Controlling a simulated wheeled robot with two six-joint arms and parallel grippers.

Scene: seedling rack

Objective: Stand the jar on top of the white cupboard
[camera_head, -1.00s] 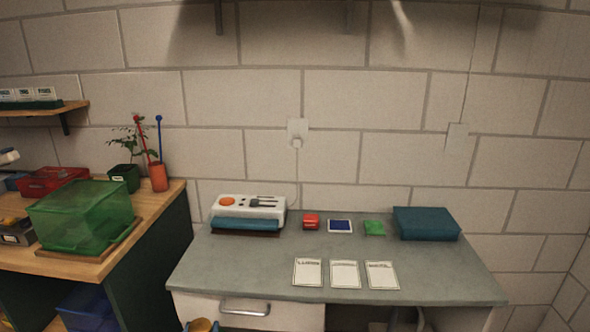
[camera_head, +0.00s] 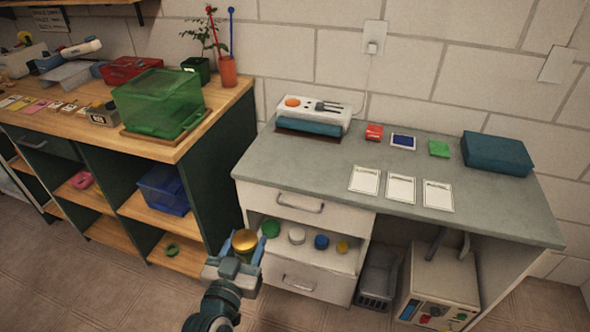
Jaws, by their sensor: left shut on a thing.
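A jar with a gold lid (camera_head: 245,239) is held upright in my left gripper (camera_head: 243,250). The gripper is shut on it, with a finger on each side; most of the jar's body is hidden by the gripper. The jar is in front of the white drawer unit under the grey bench top. I cannot tell for sure which piece is the white cupboard; a white cabinet (camera_head: 446,274) with coloured items at its front stands under the bench at the right. My right gripper is not in view.
The grey bench top (camera_head: 300,170) carries a white device (camera_head: 318,108), cards, small boxes and a teal case (camera_head: 497,153). An open shelf in the white unit (camera_head: 312,286) holds several round lids. A wooden bench (camera_head: 165,150) with a green crate (camera_head: 158,104) stands left.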

